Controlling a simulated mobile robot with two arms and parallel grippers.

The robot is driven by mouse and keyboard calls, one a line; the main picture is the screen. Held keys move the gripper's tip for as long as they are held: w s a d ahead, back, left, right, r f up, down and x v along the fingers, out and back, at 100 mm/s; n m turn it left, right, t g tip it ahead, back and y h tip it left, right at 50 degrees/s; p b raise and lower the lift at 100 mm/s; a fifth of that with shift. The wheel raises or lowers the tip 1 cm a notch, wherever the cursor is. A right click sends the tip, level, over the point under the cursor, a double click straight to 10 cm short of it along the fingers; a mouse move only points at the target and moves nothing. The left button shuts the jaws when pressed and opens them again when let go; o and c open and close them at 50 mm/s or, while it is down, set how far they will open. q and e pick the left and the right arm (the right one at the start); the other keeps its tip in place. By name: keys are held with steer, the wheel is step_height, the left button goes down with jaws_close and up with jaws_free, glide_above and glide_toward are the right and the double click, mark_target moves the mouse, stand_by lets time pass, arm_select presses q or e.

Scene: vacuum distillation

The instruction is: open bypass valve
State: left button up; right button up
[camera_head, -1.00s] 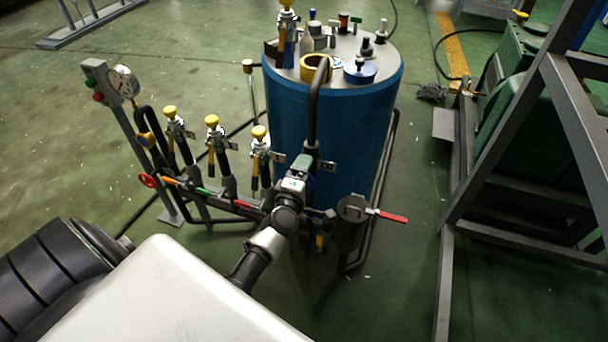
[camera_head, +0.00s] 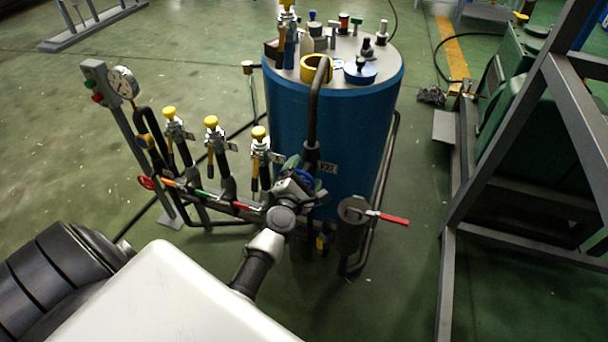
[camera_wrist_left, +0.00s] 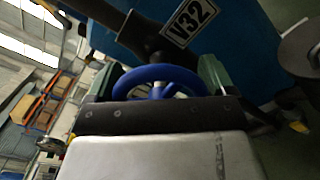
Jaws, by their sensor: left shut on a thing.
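A blue handwheel (camera_wrist_left: 160,82) sits between the two greenish fingers of my left gripper (camera_wrist_left: 165,80) in the left wrist view. The gripper is shut on this wheel, and the near side of the wheel is partly hidden by the gripper body. In the head view my left gripper (camera_head: 303,173) is at the pipework in front of the blue tank (camera_head: 330,130), with a bit of the blue wheel (camera_head: 305,176) showing. My right gripper is in neither view.
Several yellow-topped valves (camera_head: 211,122) stand in a row to the left, by a gauge (camera_head: 122,83). A red lever (camera_head: 393,218) sticks out on the right. A grey metal frame (camera_head: 449,250) stands further right. Open green floor lies between.

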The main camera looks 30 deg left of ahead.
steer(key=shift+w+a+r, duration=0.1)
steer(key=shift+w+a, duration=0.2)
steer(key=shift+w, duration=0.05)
arm_select(q)
steer(key=o, duration=0.8)
steer(key=shift+c, duration=0.2)
steer(key=shift+s, duration=0.1)
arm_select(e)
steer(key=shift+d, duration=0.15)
arm_select(q)
steer(key=shift+s+f, duration=0.1)
steer(key=shift+s, duration=0.2)
steer(key=b+v, duration=0.1)
steer(key=v, duration=0.9)
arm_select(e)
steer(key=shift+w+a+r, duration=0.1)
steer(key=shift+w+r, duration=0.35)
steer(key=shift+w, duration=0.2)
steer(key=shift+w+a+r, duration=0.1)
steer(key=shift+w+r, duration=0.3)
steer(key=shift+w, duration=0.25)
